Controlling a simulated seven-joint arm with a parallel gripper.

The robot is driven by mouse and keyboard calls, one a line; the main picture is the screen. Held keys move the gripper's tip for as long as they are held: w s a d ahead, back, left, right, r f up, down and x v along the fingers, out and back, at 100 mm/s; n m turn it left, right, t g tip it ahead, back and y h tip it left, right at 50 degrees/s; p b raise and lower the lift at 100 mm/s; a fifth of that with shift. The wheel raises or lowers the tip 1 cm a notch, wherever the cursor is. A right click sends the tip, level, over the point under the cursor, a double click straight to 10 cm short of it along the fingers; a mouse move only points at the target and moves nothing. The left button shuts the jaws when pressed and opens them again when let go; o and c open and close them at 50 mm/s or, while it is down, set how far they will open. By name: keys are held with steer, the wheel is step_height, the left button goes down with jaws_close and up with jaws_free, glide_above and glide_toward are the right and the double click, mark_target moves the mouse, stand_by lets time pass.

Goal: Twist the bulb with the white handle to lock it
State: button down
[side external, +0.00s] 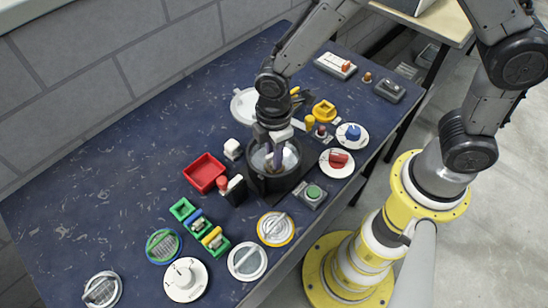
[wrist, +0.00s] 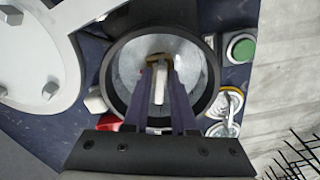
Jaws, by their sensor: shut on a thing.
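A black round housing (side external: 272,184) with a pale silvery inside stands near the front middle of the table; its dark rim (wrist: 112,82) also shows in the wrist view. The bulb (wrist: 190,62) appears as the silvery round surface inside it. The white handle (wrist: 158,86) stands out of its middle, between my fingers. My gripper (side external: 276,160) reaches down into the housing from above, and in the wrist view its two purple fingers (wrist: 159,72) are shut on the white handle. The fingers partly hide the handle and bulb, so I cannot tell how the bulb is seated.
A red tray (side external: 205,172) and a white cube (side external: 232,148) lie left of the housing. A green button box (side external: 312,195) and a white disc with a red knob (side external: 337,162) stand close on the right. Several round dials are at the front; the table's left side is clear.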

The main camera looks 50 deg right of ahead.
steer(key=m, duration=0.6)
steer(key=shift+m, duration=2.7)
steer(key=c, duration=0.8)
jaws_free()
steer(key=shift+r, duration=3.8)
